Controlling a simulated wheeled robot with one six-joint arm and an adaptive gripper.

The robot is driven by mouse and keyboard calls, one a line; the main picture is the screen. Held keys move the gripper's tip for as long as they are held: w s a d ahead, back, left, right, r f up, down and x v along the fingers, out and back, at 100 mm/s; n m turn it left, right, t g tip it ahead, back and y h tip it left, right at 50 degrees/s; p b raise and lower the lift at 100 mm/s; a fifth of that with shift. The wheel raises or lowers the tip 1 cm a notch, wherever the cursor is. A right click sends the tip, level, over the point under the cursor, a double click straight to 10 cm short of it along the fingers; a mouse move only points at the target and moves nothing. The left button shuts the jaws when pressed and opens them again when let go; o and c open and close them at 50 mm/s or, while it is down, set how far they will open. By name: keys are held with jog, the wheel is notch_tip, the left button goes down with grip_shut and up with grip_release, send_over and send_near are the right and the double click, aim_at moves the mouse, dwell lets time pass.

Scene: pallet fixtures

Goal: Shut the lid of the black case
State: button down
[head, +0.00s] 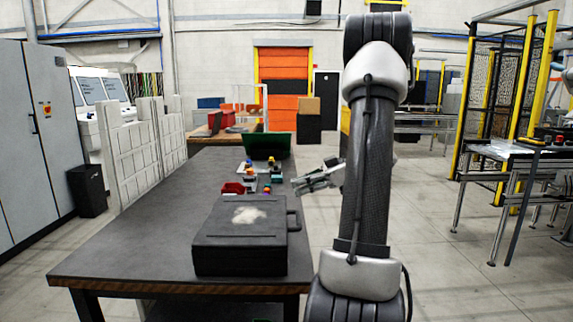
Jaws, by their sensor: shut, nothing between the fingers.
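The black case (218,250) lies near the front of the dark table. Its lid (222,215) lies flat on top and looks shut, with a pale worn patch on it. A handle sticks out on the case's right side. My gripper (299,184) is shut and empty. It points left beyond the table's right edge, behind and to the right of the case in the picture, and appears apart from it. My arm's upright links hide part of the area to the right of the gripper.
The table (135,240) has free room left of the case. Behind the case are a red bin (232,188), several small coloured blocks and an upright dark green panel (267,146). White panels (132,160) stand left of the table.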

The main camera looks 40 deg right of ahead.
jog(key=f, duration=0.3)
jog(key=s+d+f, duration=0.1)
jog(key=f, duration=0.2)
jog(key=d+f, duration=0.1)
jog(key=f, duration=0.3)
jog(key=shift+s, duration=0.25)
jog(key=shift+r, duration=0.1)
